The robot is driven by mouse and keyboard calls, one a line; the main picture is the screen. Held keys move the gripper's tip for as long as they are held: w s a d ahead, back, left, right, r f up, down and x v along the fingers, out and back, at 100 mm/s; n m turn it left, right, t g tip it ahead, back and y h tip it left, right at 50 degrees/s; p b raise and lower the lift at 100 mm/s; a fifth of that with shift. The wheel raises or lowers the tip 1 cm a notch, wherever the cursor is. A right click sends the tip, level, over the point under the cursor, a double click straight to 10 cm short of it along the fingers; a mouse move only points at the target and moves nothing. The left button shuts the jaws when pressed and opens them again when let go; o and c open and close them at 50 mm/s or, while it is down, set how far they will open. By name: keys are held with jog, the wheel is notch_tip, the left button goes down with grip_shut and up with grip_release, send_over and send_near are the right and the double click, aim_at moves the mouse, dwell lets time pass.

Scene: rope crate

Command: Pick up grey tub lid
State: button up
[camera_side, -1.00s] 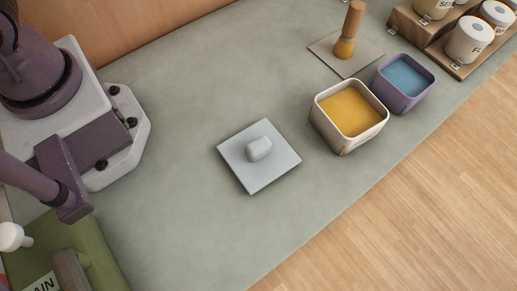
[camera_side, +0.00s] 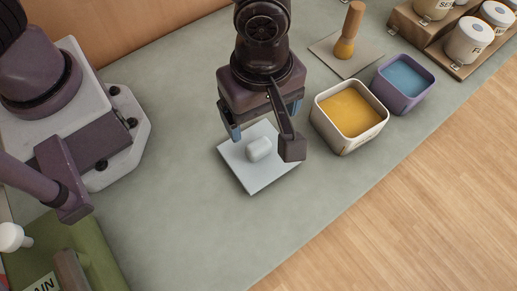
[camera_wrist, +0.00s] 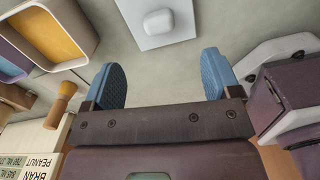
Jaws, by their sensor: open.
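The grey tub lid (camera_side: 250,177) is a flat, light grey square with a rounded block handle (camera_side: 259,149) on top. It lies on the counter near the middle of the side view. In the wrist view the lid (camera_wrist: 146,41) shows at the top, cut off by the frame edge, ahead of the fingertips. My gripper (camera_side: 262,146) is open and empty, with its fingers spread to either side of the handle in the side view. In the wrist view my gripper (camera_wrist: 165,78) shows two blue pads wide apart. The exact height above the lid is hard to tell.
A cream tub with yellow contents (camera_side: 374,137) and a purple tub with blue contents (camera_side: 405,104) stand right of the lid. A brush (camera_side: 349,35) stands on a grey square behind. Jars on a wooden rack (camera_side: 427,41) fill the back right. Counter in front is clear.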

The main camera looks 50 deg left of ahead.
aim_at(260, 146)
jog(key=shift+n, duration=0.7)
notch_tip(260, 146, down, 8)
jog(key=shift+r, duration=0.15)
jog(key=f, duration=0.4)
jog(key=shift+w+a+f, duration=0.1)
jog(key=shift+w+a, duration=0.15)
jog(key=shift+a, duration=0.1)
jog(key=shift+f, duration=0.55)
jog(key=c, duration=1.2)
jog(key=shift+r, duration=0.1)
